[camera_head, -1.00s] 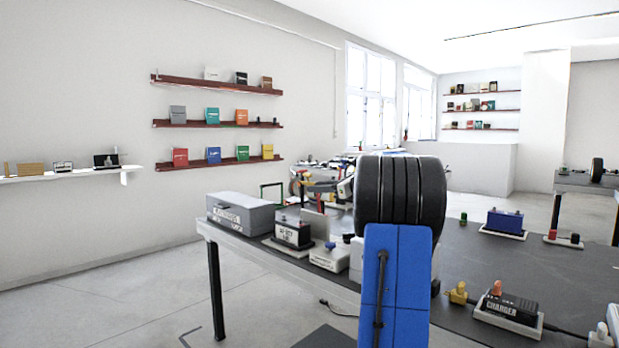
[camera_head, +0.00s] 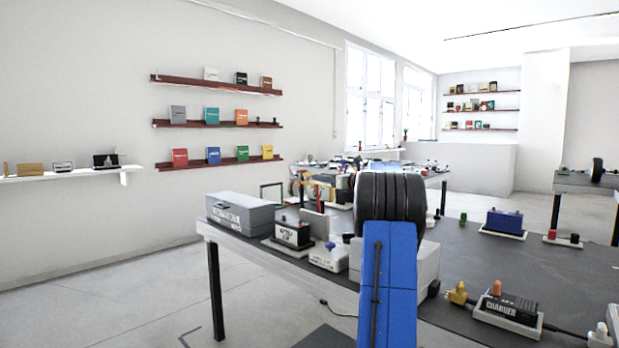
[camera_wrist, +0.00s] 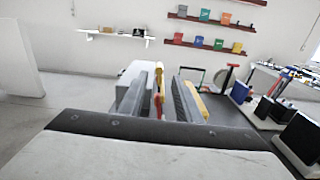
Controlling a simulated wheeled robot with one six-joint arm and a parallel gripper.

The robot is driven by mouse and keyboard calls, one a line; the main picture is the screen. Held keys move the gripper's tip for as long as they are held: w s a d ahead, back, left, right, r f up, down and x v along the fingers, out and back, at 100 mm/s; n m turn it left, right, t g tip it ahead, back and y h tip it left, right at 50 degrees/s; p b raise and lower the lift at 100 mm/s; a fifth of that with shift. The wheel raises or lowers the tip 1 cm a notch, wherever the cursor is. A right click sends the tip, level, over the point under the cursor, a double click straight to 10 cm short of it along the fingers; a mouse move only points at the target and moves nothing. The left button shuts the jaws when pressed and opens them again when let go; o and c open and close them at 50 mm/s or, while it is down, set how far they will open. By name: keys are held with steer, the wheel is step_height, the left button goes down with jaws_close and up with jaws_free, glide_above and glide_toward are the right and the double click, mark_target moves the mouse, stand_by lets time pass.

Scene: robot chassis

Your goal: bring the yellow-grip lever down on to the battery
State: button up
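A thin yellow strip (camera_wrist: 159,92) shows by the left finger and another yellow piece (camera_wrist: 196,100) by the right one. Contact with either cannot be told. My arm hides much of the area around the gripper in the head view.
A grey case (camera_head: 240,214) stands at the bench's left end. A pale block with a blue knob (camera_head: 328,256) is right of the battery. A charger (camera_head: 508,308) with a yellow plug (camera_head: 457,293) and a blue unit (camera_head: 504,221) stand to the right.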

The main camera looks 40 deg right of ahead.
mark_target(309, 175)
steer(key=w, duration=0.7)
steer(key=shift+w+a, duration=0.3)
jaws_close()
